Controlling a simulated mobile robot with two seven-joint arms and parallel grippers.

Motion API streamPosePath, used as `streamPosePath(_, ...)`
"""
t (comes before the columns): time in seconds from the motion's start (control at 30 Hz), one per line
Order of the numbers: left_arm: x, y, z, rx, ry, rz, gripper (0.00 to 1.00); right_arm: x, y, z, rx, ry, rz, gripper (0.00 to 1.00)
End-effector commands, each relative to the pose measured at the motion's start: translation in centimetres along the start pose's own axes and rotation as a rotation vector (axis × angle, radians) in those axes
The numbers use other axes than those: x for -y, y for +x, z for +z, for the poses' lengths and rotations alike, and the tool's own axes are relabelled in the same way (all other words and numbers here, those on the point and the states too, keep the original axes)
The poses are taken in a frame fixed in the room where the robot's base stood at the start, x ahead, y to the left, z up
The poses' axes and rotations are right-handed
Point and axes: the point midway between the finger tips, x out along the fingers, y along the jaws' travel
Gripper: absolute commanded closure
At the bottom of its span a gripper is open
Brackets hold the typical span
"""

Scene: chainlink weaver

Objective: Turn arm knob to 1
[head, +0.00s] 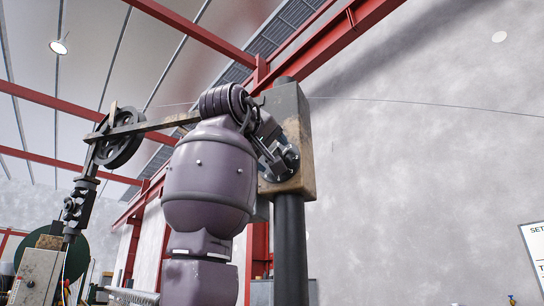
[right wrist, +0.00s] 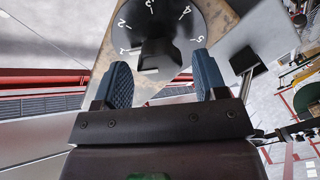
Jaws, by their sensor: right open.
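The arm knob is a black block-shaped grip (right wrist: 158,54) on a round dark dial (right wrist: 178,18) with white numbers 1 to 5. The 1 is at the dial's left, the 5 at its right. My left gripper is out of view.
The box (head: 299,120) tops a dark upright post (head: 291,250). A thin wire runs from it to the right and left. A lever arm with a pulley wheel (head: 121,140) stands at left. Right of the post is open space before a grey wall.

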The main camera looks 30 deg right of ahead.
Motion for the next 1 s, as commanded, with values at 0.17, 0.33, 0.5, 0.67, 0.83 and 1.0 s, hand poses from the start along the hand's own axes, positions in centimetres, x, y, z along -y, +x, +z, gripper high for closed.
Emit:
streamPosePath(0.17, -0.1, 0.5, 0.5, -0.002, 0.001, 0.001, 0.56, 0.1, -3.5, 0.1, -0.004, 0.0, 0.002, 0.34)
streamPosePath(0.33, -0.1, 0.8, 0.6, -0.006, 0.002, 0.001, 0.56, 0.1, -6.3, 0.1, -0.002, 0.0, 0.001, 0.34)
streamPosePath(0.5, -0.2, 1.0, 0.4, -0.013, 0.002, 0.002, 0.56, 0.1, -8.0, 0.1, 0.0, -0.001, 0.0, 0.34)
streamPosePath(0.67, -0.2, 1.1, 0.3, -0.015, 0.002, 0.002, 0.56, 0.0, -8.6, 0.0, 0.0, 0.0, 0.001, 0.34)
streamPosePath(0.83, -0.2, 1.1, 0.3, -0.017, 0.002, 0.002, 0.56, 0.0, -8.7, 0.0, 0.0, 0.0, 0.001, 0.34)
streamPosePath(1.0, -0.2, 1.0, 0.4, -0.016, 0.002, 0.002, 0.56, 0.0, -8.6, 0.0, 0.0, 0.0, 0.001, 0.34)
